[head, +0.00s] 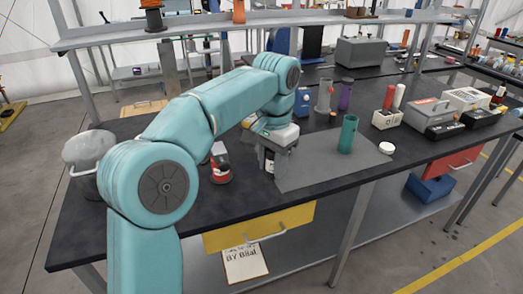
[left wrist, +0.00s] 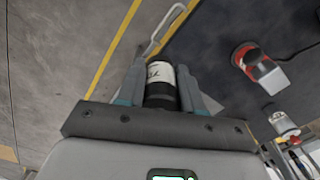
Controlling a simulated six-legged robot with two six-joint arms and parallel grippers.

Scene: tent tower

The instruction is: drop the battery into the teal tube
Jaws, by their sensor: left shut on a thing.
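The teal tube (head: 348,134) stands upright on the dark bench, at the back edge of a grey mat. My left gripper (head: 269,164) is to the left of the tube and apart from it, pointing down low over the mat's left edge. In the left wrist view my left gripper (left wrist: 163,92) is shut on the battery (left wrist: 160,72), a black cylinder with a white label band. The battery's lower part is hidden between the fingers. In the head view it is hard to tell from the gripper. My right gripper is not in view.
The grey mat (head: 325,170) is bare in front of the tube. A white round lid (head: 386,148) lies right of it. A grey tube (head: 325,97) and purple cylinder (head: 345,94) stand behind. A red-based object (head: 220,165) stands left of my gripper.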

